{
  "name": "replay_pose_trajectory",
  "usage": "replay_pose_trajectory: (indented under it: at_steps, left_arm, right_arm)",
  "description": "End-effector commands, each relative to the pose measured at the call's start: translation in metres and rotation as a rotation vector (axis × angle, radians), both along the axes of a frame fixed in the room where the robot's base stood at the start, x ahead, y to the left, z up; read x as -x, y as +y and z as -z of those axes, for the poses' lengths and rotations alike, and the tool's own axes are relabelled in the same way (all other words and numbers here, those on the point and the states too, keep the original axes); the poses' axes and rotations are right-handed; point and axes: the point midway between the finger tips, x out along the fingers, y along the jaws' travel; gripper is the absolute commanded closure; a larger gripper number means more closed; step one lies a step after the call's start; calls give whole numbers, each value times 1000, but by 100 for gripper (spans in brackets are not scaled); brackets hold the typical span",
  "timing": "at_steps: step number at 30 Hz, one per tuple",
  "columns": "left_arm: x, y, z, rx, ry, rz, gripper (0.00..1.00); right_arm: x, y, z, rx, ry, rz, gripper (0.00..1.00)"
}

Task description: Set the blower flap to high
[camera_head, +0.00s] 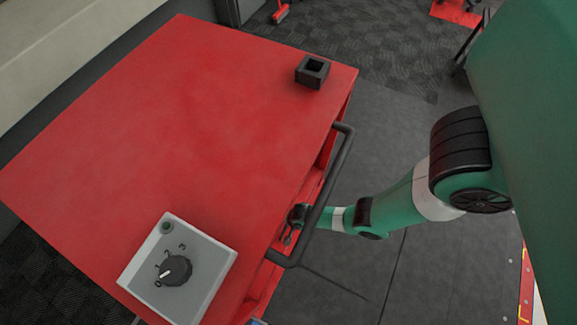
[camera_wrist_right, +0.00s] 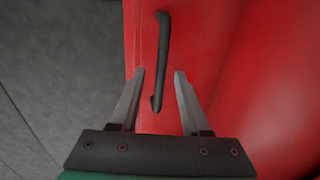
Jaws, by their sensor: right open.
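My right arm comes in from the right in the head view, and its gripper (camera_head: 289,237) is beside the red cart's edge, close to the cart's dark handle (camera_head: 343,150). In the right wrist view the right gripper (camera_wrist_right: 160,75) is open and empty. A slim dark bar (camera_wrist_right: 163,50) on a red surface shows ahead of its fingers, its near end in line with the gap between them. I cannot tell whether this bar is the flap's lever or a handle. No part is clearly recognisable as the blower flap. My left gripper is not in view.
A red cart top (camera_head: 170,120) fills the left and middle. It carries a grey control box (camera_head: 205,262) with a dark knob (camera_head: 178,272) marked 0 to 3, and a black square holder (camera_head: 311,72) at its far corner.

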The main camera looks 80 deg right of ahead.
Motion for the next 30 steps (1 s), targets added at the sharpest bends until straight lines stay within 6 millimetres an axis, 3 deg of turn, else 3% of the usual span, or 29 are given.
replay_pose_trajectory:
  at_steps: [3, 11, 19, 30]
  left_arm:
    - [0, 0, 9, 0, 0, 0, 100]
    - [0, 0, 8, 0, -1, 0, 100]
    - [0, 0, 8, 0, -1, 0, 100]
    - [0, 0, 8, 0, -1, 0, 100]
  right_arm:
    - [-2, -1, 10, 0, 0, 0, 53]
    - [-2, -1, 9, 0, 0, 0, 53]
    - [-2, -1, 9, 0, 0, 0, 100]
    - [-2, -1, 9, 0, 0, 0, 100]
